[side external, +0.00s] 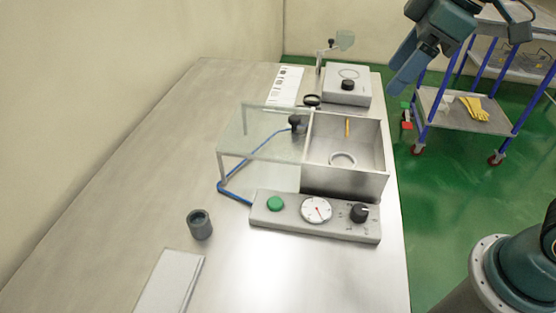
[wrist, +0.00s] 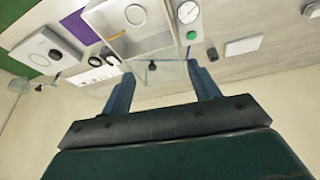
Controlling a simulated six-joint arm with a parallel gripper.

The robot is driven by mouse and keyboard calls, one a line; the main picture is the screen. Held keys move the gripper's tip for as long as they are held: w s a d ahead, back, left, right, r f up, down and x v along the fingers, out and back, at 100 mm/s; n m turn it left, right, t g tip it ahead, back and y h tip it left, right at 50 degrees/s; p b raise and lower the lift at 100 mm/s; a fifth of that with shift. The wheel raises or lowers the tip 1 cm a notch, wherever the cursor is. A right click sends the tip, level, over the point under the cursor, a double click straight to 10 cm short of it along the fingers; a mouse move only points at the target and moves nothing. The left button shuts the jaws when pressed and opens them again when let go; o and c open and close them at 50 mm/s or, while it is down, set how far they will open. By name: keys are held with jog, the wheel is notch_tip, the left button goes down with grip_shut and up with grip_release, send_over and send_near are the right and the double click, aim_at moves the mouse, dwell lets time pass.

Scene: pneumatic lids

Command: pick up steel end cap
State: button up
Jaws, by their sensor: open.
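No part is clearly recognisable as the steel end cap. A short dark grey hollow cylinder (side external: 199,226) stands upright on the bench, left of the control panel, and may be it; it also shows small in the wrist view (wrist: 212,55). A pale ring (side external: 343,160) lies on the floor of an open metal box (side external: 345,185). My gripper (side external: 398,78) is open and empty, high above the right side of the bench towards the back, apart from everything. In the wrist view, its two fingers (wrist: 160,73) are spread wide with nothing between them.
A clear panel (side external: 250,135) with a dark knob extends left of the box, above a blue hose. A control panel (side external: 290,222) with green button, gauge and dial is in front. A smaller grey unit (side external: 360,92) stands behind. A trolley (side external: 450,112) stands right.

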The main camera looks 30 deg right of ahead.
jog(key=w+a+f+n+g+y, duration=0.1)
jog(key=w+a+f+n+g, duration=0.2)
jog(key=w+a+n, duration=0.85)
jog(key=w+a+f+n+g, duration=0.1)
jog(key=a+f+n, duration=0.1)
jog(key=a+f, duration=0.3)
jog(key=a+f+n+g, duration=0.1)
jog(key=a+f, duration=0.4)
jog(key=a, duration=0.6)
jog(key=shift+w+a+n, duration=0.15)
jog(key=shift+w+n, duration=0.2)
jog(key=shift+n, duration=0.4)
send_over(198, 219)
jog(key=d, duration=0.1)
jog(key=shift+s+f, duration=0.2)
jog(key=shift+f, duration=1.85)
jog(key=shift+s+f, duration=0.2)
jog(key=shift+f, duration=1.85)
jog(key=shift+x, duration=2.6)
